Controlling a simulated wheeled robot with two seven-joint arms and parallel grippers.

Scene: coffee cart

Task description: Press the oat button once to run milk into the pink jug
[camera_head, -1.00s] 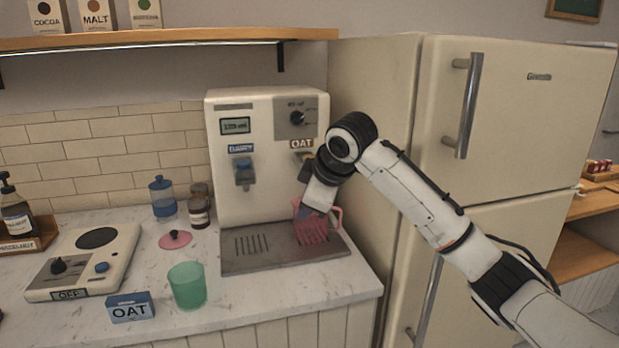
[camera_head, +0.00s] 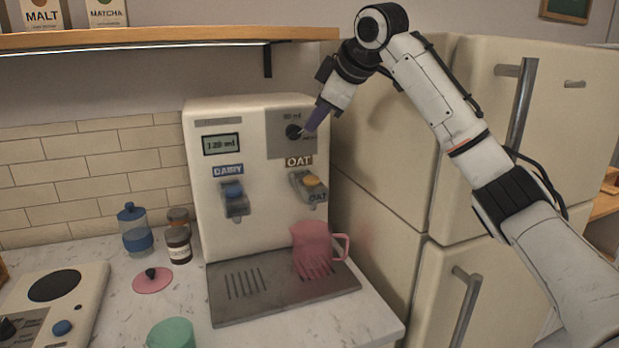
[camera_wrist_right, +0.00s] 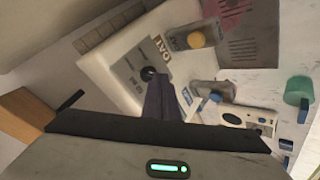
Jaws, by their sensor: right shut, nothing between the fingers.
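The pink jug (camera_head: 312,250) stands upright on the right part of the drip tray, below the oat spout, its handle to the right. The yellow oat button (camera_head: 312,181) is on the oat dispenser under the OAT sign; it also shows in the right wrist view (camera_wrist_right: 196,39). The dark dial (camera_head: 293,132) is on the upper right of the machine, and the display (camera_head: 221,144) reads 120 ml. My right gripper (camera_head: 309,127) is shut and empty, its tips at or very near the dial; contact is unclear. My left gripper is not in view.
The dairy dispenser (camera_head: 234,198) is left of the oat one. A green cup (camera_head: 172,334), a pink lid (camera_head: 153,280) and jars (camera_head: 178,244) stand on the counter at left. The fridge (camera_head: 400,150) is close on the right, and a shelf (camera_head: 160,44) hangs above.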

